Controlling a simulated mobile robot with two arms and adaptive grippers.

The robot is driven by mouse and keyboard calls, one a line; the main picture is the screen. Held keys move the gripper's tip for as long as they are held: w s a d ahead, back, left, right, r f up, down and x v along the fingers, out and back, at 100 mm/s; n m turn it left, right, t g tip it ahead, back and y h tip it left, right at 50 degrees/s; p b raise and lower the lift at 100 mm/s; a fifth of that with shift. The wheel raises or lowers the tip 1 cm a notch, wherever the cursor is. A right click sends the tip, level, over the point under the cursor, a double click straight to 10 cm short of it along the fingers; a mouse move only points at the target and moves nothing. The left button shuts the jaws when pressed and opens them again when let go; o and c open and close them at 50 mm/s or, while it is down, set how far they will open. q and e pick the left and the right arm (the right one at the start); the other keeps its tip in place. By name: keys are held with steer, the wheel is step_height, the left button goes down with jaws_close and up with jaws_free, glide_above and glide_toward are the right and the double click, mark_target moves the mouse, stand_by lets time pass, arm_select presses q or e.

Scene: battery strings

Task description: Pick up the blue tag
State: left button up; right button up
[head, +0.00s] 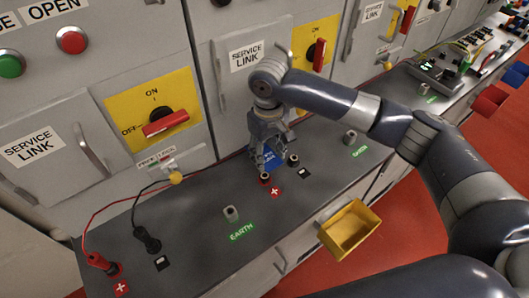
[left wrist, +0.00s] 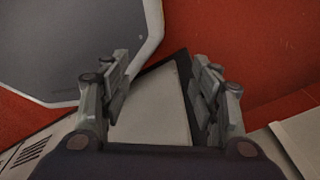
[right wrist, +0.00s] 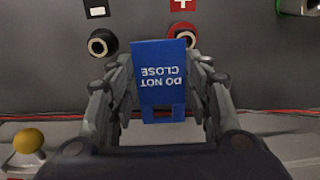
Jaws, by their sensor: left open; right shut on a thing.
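The blue tag (right wrist: 159,72) reads "DO NOT CLOSE" and sits between the fingers of my right gripper (right wrist: 160,95), which is shut on it. In the head view the blue tag (head: 269,158) shows just below my right gripper (head: 266,150), over the grey ledge by the cabinet front. Whether the tag touches the ledge I cannot tell. My left gripper (left wrist: 160,90) is open and empty in the left wrist view. It is not in the head view.
A red terminal (head: 265,178) and a black terminal (head: 293,159) stand close to the tag. A yellow bin (head: 348,229) hangs at the ledge's front edge. Red and black leads (head: 110,206) run to plugs at the left. A yellow knob (right wrist: 28,141) is near the right gripper.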

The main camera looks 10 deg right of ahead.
steer(key=s+d, duration=0.1)
steer(key=s, duration=0.3)
steer(key=s+d+r+b, duration=0.1)
steer(key=s, duration=0.8)
steer(key=shift+s+d+r+b, duration=0.15)
steer(key=shift+s+d+b, duration=0.05)
steer(key=shift+d+b, duration=0.2)
steer(key=shift+a, duration=0.1)
